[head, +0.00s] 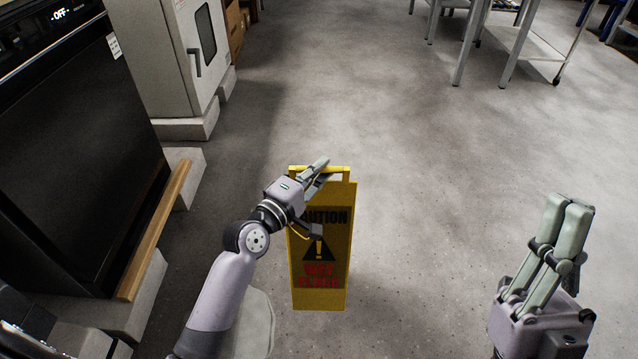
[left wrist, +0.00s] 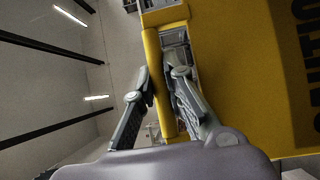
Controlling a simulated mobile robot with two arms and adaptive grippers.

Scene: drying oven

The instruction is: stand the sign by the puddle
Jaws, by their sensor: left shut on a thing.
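The yellow caution sign (head: 335,265) is upright in front of me, with black and red lettering and a warning triangle. My left gripper (head: 318,180) is shut on the top handle of the sign. In the left wrist view the fingers (left wrist: 160,100) sit on both sides of the yellow handle bar (left wrist: 160,70), and the sign's panel (left wrist: 240,70) fills the right side. I cannot tell whether the sign's foot touches the floor. My right gripper (head: 570,210) is empty, its fingers together, at lower right. I cannot make out a clear puddle edge on the floor.
A dark-fronted oven (head: 75,150) with a wooden strip (head: 155,235) stands at left. A white cabinet (head: 165,60) on concrete blocks is behind it. Metal tables (head: 530,42) stand at the upper right. The grey floor (head: 430,150) between is clear.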

